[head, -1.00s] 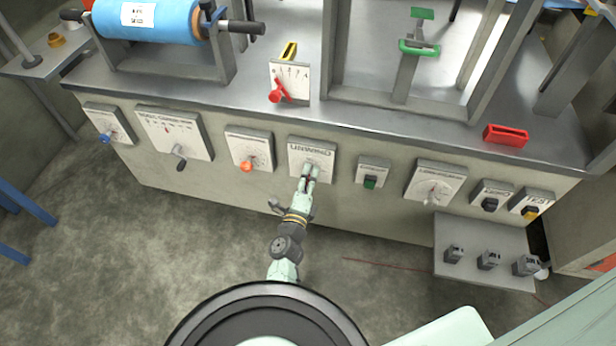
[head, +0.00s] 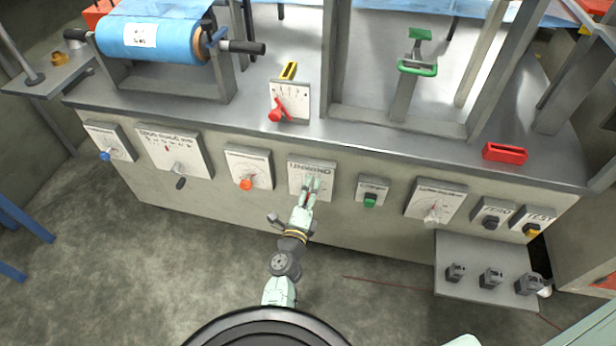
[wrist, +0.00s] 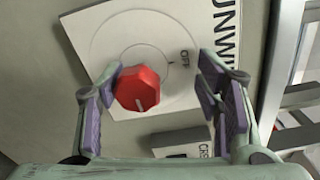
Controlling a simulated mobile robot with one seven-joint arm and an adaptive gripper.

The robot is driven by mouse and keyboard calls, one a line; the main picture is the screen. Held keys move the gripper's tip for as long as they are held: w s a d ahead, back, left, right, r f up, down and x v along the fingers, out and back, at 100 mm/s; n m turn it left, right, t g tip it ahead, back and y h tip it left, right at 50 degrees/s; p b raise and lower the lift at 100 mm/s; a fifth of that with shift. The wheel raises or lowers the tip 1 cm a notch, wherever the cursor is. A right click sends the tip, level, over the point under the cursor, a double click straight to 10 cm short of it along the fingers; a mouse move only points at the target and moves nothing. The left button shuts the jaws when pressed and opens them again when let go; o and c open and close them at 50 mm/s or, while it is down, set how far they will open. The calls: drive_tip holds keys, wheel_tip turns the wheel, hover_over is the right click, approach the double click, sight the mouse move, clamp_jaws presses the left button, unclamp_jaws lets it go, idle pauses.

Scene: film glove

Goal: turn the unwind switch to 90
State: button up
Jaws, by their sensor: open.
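The unwind panel (head: 298,168) is a white plate on the front of the bench, labelled UNWIND. In the wrist view its plate (wrist: 100,50) shows a ring, the word OFF and a small tick. The unwind switch (wrist: 138,89) is a red faceted knob with a pale line on its face. My gripper (wrist: 160,85) is open, with one finger on each side of the knob. The left finger is close to the knob, and I cannot tell if it touches. The right finger stands clear. In the head view my gripper (head: 312,183) covers most of the knob.
An orange knob (head: 246,184) is on the panel to the left. A green switch (head: 370,200) is on a small plate to the right, and a grey-white knob (head: 432,216) lies beyond it. A low shelf (head: 470,290) juts out at lower right.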

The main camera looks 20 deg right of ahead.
sight(311, 165)
wheel_tip(311, 165, up, 3)
drive_tip(key=shift+d+f, duration=0.1)
drive_tip(key=shift+d, duration=0.05)
drive_tip(key=o, duration=0.7)
wheel_tip(311, 165, up, 3)
drive_tip(key=shift+w+f, duration=0.1)
drive_tip(key=shift+c, duration=0.2)
drive_tip(key=r, duration=0.3)
drive_tip(key=shift+s, duration=0.2)
drive_tip(key=c, duration=0.7)
drive_tip(key=shift+o, duration=0.2)
drive_tip(key=shift+w, duration=0.1)
drive_tip(key=shift+f, duration=0.2)
drive_tip(key=shift+a, duration=0.2)
